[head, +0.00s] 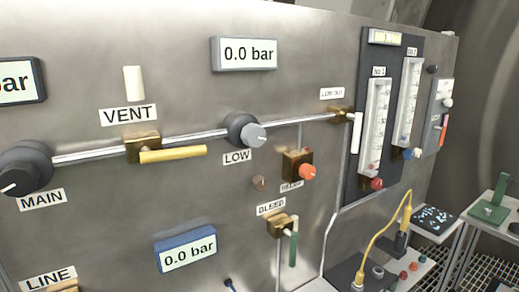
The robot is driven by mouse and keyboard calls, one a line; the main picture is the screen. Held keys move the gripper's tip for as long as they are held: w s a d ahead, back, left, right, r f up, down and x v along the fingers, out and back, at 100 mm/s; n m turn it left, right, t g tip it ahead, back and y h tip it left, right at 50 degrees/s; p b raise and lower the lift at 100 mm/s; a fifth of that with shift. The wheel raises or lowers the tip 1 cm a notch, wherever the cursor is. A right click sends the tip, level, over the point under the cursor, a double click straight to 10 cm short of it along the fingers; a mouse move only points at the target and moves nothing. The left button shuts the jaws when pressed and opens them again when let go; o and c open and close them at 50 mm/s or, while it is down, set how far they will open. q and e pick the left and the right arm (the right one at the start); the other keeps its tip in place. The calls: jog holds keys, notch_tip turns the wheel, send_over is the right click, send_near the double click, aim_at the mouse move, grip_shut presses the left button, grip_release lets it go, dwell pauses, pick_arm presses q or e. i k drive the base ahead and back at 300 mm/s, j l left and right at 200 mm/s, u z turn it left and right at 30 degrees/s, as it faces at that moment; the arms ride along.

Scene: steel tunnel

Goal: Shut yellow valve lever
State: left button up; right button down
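The yellow valve lever (174,154) sticks out to the right from a brass valve body (142,146) on the steel pipe. The lever lies nearly level, roughly in line with the pipe and just below it. A VENT label (129,114) is on the panel right above this valve. Neither of my grippers shows in the head view, and nothing touches the lever.
A MAIN knob (25,168) is left of the valve and a LOW knob (246,131) is right of it. A green lever (294,242) hangs at BLEED. The space before the yellow lever looks clear.

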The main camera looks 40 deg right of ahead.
aim_at(147, 156)
jog(key=z, duration=0.85)
